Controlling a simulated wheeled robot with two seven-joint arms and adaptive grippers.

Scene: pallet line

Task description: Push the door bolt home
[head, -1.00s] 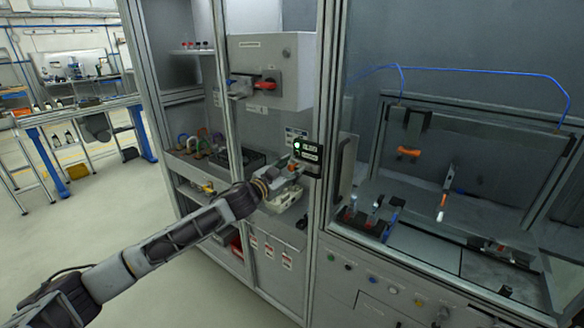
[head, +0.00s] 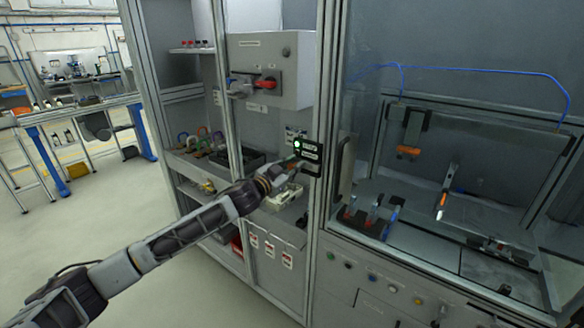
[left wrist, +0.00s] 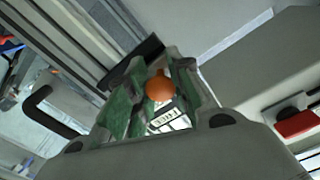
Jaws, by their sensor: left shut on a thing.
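The door bolt's orange ball knob (left wrist: 160,88) shows in the left wrist view between the two green-padded fingers of my left gripper (left wrist: 152,100). The left gripper is shut on this knob. In the head view my left gripper (head: 288,168) is at the cabinet's front post, beside a black unit (head: 310,157) with white labels and a lit green lamp. The fingers hide most of the bolt there, so I cannot tell how far it is slid. My right gripper is not in view.
A grey box with a red rotary switch (head: 266,85) hangs inside the cabinet above the arm. Padlocks (head: 200,140) stand on a shelf to the left. A dark handle (head: 346,170) is right of the post. A glazed work cell fills the right side.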

